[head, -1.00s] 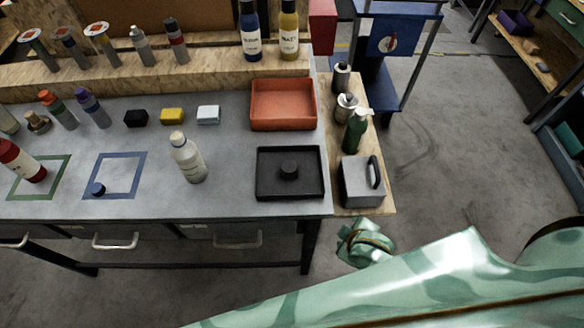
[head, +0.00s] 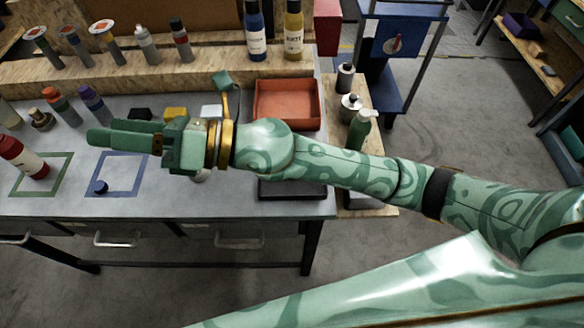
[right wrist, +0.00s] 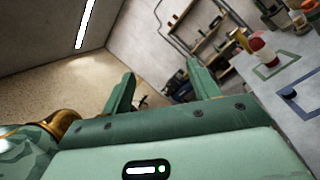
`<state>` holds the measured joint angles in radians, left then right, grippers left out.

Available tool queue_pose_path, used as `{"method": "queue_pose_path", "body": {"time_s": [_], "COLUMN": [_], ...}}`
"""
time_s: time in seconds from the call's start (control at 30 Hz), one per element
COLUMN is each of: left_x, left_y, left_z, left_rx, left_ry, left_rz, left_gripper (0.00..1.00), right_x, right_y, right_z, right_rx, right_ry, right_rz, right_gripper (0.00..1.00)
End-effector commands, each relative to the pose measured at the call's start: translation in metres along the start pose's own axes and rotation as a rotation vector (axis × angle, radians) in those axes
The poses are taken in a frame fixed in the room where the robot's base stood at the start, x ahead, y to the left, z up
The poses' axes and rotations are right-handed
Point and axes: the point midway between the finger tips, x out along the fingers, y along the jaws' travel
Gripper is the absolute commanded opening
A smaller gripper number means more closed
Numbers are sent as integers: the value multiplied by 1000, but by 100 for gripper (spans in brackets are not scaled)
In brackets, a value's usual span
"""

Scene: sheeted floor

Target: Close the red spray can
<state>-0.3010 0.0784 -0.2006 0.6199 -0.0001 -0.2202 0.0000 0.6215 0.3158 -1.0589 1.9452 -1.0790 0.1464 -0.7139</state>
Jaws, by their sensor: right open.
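The red spray can (head: 22,157), with a white label band, stands tilted-looking by perspective at the left, in the green square outline (head: 68,168). A small dark blue cap (head: 100,187) lies in the blue square outline (head: 142,168). My right gripper (head: 99,132) is open and empty above the bench, pointing left, to the right of the can. The right wrist view shows its two fingers (right wrist: 162,88) apart, with the red can (right wrist: 265,55) and blue cap (right wrist: 288,93) off to the right. My left gripper is not in view.
An orange tray (head: 287,104) is behind. Spray cans (head: 60,105) stand behind the squares. The bench front around the blue square is clear.

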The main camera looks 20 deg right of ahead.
Motion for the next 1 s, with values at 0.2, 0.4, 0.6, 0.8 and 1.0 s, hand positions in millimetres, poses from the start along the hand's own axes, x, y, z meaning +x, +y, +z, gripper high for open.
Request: {"method": "queue_pose_path", "body": {"time_s": [0.2, 0.4, 0.6, 0.8, 1.0], "left_x": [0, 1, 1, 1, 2], "left_y": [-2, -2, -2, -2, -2], "left_z": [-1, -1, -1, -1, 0], "left_rx": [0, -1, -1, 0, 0], "left_ry": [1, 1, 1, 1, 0], "left_rz": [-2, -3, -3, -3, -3], "left_gripper": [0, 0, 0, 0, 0], "right_x": [-86, -208, -249, -251, -252], "right_y": [-68, -148, -162, -162, -165], "right_z": [-96, -22, 21, 23, 18], "right_rx": [-762, -956, -958, -955, -954], "right_ry": [1115, 1785, 1994, 2006, 2004], "right_rz": [227, 121, 41, 37, 39], "right_gripper": [60, 60, 60, 60, 60]}}
